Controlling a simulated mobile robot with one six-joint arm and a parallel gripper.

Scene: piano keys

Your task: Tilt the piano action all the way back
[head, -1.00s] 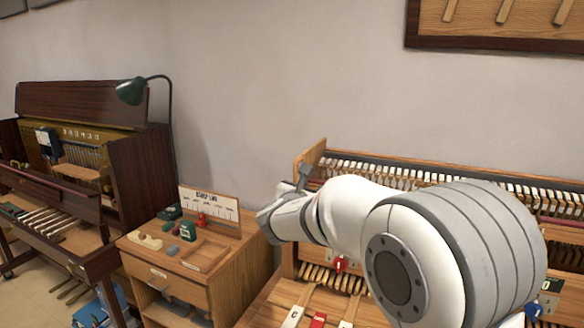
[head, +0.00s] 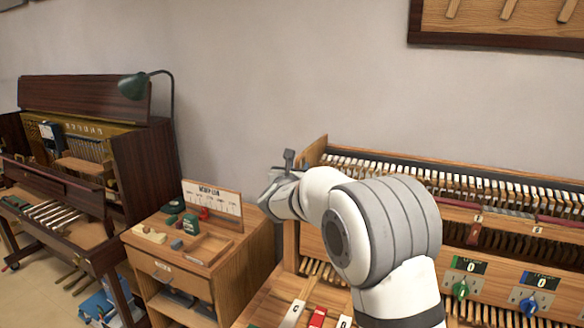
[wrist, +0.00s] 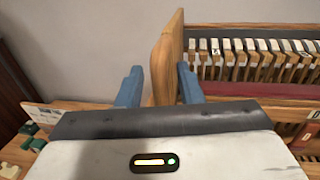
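The piano action (head: 465,188) stands against the wall at the right in the head view, a wooden frame with a long row of white-tipped hammers. Its left wooden end panel (wrist: 167,62) rises in the wrist view between the two blue fingers of my gripper (wrist: 157,84). The fingers are apart, with a gap on the left side of the panel and a narrower one on the right. In the head view my gripper (head: 280,182) is at the action's left end, and my arm hides part of the action's front.
Lettered keys (head: 292,314) lie below the action. A green knob (head: 460,291) and a blue knob (head: 528,306) sit under small displays at the right. A wooden cabinet (head: 190,276) with a tray and small parts stands to the left, with an upright piano (head: 140,160) beyond.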

